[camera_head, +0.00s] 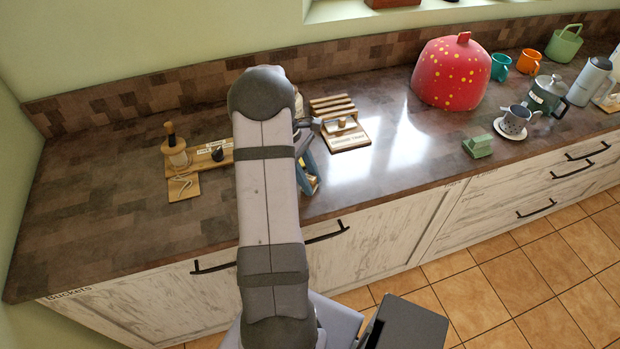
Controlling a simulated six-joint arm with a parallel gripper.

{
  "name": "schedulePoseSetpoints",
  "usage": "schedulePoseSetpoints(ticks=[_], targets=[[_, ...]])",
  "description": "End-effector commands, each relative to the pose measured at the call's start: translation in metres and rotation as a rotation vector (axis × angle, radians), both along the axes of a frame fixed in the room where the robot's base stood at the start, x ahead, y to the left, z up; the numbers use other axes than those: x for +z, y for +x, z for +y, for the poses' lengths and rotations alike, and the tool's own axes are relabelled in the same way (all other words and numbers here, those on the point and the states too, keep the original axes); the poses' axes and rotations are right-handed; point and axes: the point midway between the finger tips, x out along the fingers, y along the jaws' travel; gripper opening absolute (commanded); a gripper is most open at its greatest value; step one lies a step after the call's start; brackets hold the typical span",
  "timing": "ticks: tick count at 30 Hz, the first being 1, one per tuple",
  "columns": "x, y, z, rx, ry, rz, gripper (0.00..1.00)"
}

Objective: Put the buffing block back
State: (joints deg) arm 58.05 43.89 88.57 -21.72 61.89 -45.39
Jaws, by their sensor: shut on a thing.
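My arm hides most of my gripper (317,121). Only a narrow dark grey part, which looks like its tip, shows to the right of the arm. It reaches a small tan block (342,123), which looks like the buffing block. The jaws are shut on it, though the grip itself is hard to see. The block is at a light wooden board (350,142) with a white label at its front edge; I cannot tell whether it touches the board. A wooden rack with several slats (332,103) is directly behind.
A blue and yellow thing (308,180) shows partly beside my arm. Wooden stands with a spool (176,153) are at left. A red spotted dome (452,73), a green block (477,146) and kitchenware are at right.

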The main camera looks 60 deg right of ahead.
Motion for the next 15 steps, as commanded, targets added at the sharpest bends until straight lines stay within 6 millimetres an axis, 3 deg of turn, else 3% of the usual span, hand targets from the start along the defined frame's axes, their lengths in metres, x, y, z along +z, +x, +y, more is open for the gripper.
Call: schedulePoseSetpoints(ticks=[4, 5, 7, 15], targets=[[-0.0036, 0.0, 0.0, 0.0, 0.0, 0.0, 0.05], [-0.0033, 0.0, 0.0, 0.0, 0.0, 0.0, 0.34], [-0.003, 0.0001, 0.0, 0.0, 0.0, 0.0, 0.48], [-0.0026, 0.0, 0.0, 0.0, 0.0, 0.0, 0.48]])
